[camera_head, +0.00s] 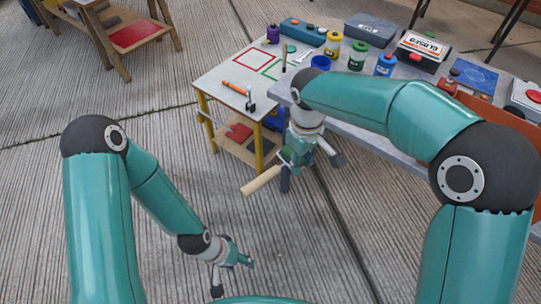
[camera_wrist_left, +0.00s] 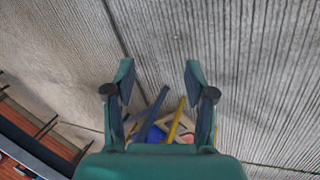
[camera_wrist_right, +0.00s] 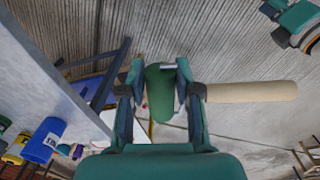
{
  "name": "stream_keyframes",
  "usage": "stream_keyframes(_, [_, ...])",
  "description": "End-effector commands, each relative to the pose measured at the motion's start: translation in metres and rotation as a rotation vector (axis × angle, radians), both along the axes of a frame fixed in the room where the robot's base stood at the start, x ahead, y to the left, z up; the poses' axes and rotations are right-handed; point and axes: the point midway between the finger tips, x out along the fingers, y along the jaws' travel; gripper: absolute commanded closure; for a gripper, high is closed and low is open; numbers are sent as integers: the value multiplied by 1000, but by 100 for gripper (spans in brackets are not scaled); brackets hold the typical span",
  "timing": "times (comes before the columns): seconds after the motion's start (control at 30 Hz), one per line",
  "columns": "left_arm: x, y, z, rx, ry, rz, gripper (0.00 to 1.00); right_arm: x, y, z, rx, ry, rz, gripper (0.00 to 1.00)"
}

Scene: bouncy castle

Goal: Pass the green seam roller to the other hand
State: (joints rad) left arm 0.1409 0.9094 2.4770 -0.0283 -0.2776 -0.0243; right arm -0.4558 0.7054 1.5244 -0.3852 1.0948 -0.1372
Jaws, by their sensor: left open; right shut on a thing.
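The green seam roller has a green cylinder and a pale wooden handle (camera_head: 262,181). My right gripper (camera_head: 290,168) is shut on it above the floor, in front of the small table. In the right wrist view the green cylinder (camera_wrist_right: 160,92) is between the fingers of my right gripper (camera_wrist_right: 160,82), and the handle (camera_wrist_right: 250,91) sticks out to the right. My left gripper (camera_head: 234,272) is open and empty, low over the floor, apart from the roller. Its spread fingers (camera_wrist_left: 158,80) show nothing between them in the left wrist view.
A small table (camera_head: 222,82) with an orange-handled tool (camera_head: 238,92) stands behind the roller. A long grey bench (camera_head: 395,150) with several paint pots, a blue cup (camera_head: 320,64) and boxes runs to the right. Free floor (camera_head: 330,250) lies around both grippers.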

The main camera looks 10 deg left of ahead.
Motion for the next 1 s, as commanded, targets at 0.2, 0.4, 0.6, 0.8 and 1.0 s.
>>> stream_keyframes(0.2, [23, -13, 45, 4, -39, -314, 45, 0, 0, 1, 1, -1, -2, 100])
stream_keyframes(0.4, [38, -12, 112, 66, -64, -706, 45, 0, 0, 0, 1, -1, -2, 100])
stream_keyframes(0.6, [50, 2, 200, 204, -84, -1056, 45, 0, 0, 0, 1, -1, -3, 100])
stream_keyframes(0.8, [87, -19, 293, 330, -319, -1059, 45, 0, 0, 0, 1, -1, -3, 100])
stream_keyframes(1.0, [110, -47, 342, 324, -519, -934, 45, 0, 0, 0, 1, -1, -2, 100])
